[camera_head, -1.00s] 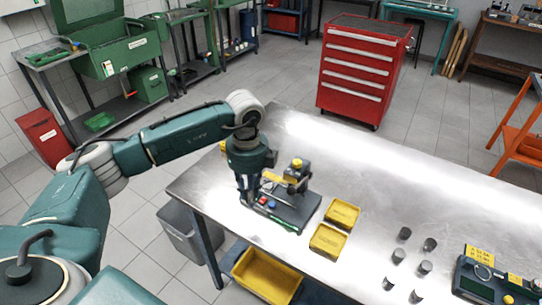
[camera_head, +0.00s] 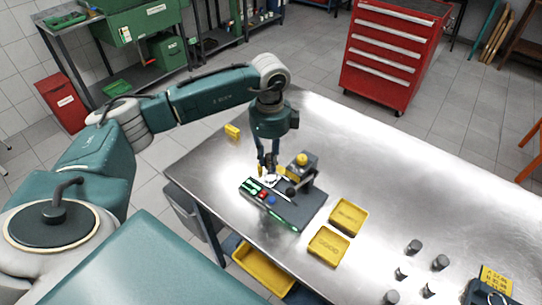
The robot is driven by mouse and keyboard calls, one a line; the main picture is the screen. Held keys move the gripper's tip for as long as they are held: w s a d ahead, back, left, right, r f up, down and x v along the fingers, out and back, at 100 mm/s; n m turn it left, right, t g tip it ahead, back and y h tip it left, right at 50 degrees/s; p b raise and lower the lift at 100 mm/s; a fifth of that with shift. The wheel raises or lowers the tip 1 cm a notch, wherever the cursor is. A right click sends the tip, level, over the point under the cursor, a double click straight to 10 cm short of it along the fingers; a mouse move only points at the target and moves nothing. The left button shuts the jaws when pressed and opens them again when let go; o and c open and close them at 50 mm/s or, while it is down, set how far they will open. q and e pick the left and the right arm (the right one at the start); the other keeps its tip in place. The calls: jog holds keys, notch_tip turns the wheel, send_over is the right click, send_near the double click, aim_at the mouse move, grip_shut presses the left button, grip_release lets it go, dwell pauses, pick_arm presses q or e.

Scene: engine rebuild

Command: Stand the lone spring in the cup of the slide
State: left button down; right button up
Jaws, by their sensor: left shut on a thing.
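My left gripper (camera_head: 268,168) points down at the back left of a dark fixture (camera_head: 300,212) on the steel table. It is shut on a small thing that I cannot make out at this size. The fixture has a raised block with a yellow knob (camera_head: 302,159), a black ball knob (camera_head: 290,191), and red and blue buttons near its front left. A pale part shows just below my fingertips; I cannot tell whether they touch it. I cannot pick out the lone spring, or the slide and its cup. My right gripper is not in view.
Two yellow trays (camera_head: 349,214) (camera_head: 327,247) lie right of the fixture. Several dark cylinders (camera_head: 414,247) stand farther right, near a dark device with a yellow label (camera_head: 495,280). A small yellow thing (camera_head: 232,131) is by the table's left edge. The table's back middle is clear.

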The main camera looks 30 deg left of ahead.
pick_arm(q)
jog(key=f+b, duration=0.1)
jog(key=f, duration=0.1)
jog(key=f+b, duration=0.1)
jog(key=f, duration=0.1)
jog(key=shift+w, duration=0.2)
jog(key=shift+f+b, duration=0.2)
jog(key=shift+b, duration=0.1)
jog(key=shift+f, duration=0.2)
jog(key=c, duration=1.5)
grip_release()
jog(key=shift+o, duration=0.2)
jog(key=shift+r, duration=0.1)
notch_tip(320, 180, up, 12)
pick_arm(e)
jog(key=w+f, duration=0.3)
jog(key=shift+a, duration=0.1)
